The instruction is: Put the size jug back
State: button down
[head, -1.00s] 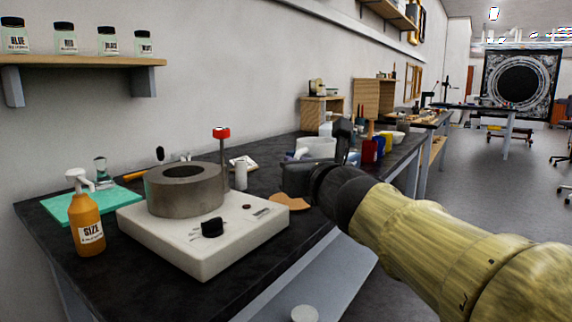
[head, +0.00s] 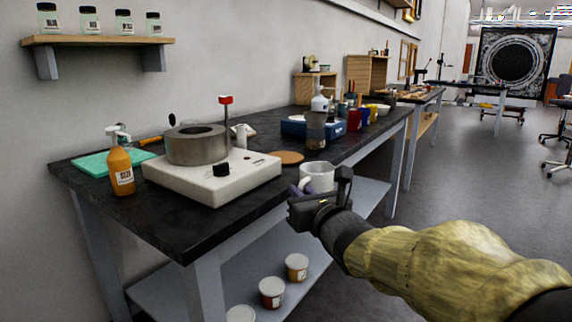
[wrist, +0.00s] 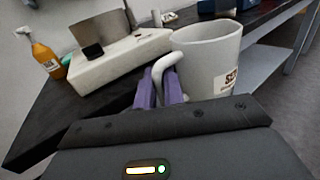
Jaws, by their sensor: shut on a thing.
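The size jug (head: 317,178) is white, with a label that partly reads "SIZ" in the wrist view (wrist: 205,62). My gripper (head: 303,188) is shut on the jug's handle; its purple fingers also show in the wrist view (wrist: 160,85). The jug is held roughly upright in the air near the bench's front edge. A round tan mat (head: 287,157) lies bare on the dark bench (head: 215,226), behind the jug in the head view. The inside of the jug is mostly hidden.
A white hotplate (head: 212,183) bears a grey ring-shaped pot (head: 197,146). An orange bottle (head: 121,172) labelled SIZE stands left of it. A dark jar (head: 316,131) and a blue box (head: 293,127) stand behind the mat. Tubs sit on the lower shelf.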

jog(key=w+d+f+m+h, duration=0.15)
jog(key=d+f, duration=0.35)
jog(key=f, duration=1.3)
jog(key=d+f+m+h, duration=0.15)
jog(key=d+f, duration=0.25)
jog(key=f, duration=1.5)
jog(key=w+d+f+h, duration=0.15)
jog(key=d+f, duration=0.35)
jog(key=f, duration=1.3)
notch_tip(320, 180, up, 10)
jog(key=p, duration=0.9)
jog(key=shift+r+t+h, duration=0.25)
jog(key=shift+t+h, duration=0.1)
jog(key=shift+t, duration=0.05)
